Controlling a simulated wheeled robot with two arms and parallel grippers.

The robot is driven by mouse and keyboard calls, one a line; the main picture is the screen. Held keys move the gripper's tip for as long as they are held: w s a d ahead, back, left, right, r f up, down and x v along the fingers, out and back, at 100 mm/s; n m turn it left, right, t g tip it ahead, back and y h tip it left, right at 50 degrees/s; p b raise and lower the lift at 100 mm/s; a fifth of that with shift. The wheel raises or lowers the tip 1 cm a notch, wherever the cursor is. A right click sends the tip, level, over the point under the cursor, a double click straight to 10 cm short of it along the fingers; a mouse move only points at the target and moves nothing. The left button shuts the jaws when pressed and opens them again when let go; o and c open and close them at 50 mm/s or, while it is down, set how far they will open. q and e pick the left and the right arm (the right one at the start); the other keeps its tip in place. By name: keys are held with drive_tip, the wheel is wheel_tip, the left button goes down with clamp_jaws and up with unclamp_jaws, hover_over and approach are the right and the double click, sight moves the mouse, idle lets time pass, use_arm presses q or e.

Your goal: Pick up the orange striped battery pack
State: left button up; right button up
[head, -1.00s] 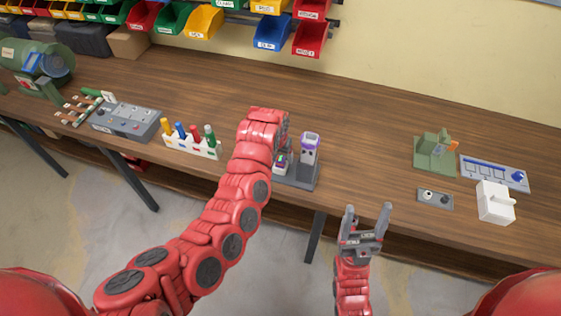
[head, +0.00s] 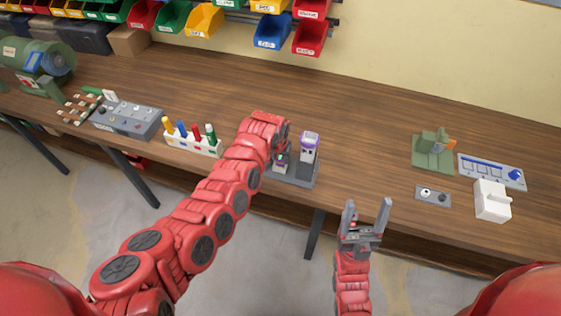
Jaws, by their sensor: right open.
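A grey double stand (head: 300,180) sits near the front edge of the table. A white and grey pack with a purple band (head: 309,150) stands upright in its right side. A second, darker item with small coloured marks (head: 281,161) is at its left side, partly hidden by my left arm. I cannot make out orange stripes on either one. My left gripper (head: 282,150) is over the stand's left side; its fingers are mostly hidden by my arm. My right gripper (head: 367,212) is open and empty, in front of the table edge.
A white rack (head: 193,147) with coloured handles and a grey panel (head: 127,119) are to the left. A green fixture (head: 432,155) with an orange part, a blue-marked plate (head: 492,170) and a white box (head: 491,201) are right. The table behind the stand is clear.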

use_arm(q)
clamp_jaws()
drive_tip(key=shift+r, duration=0.15)
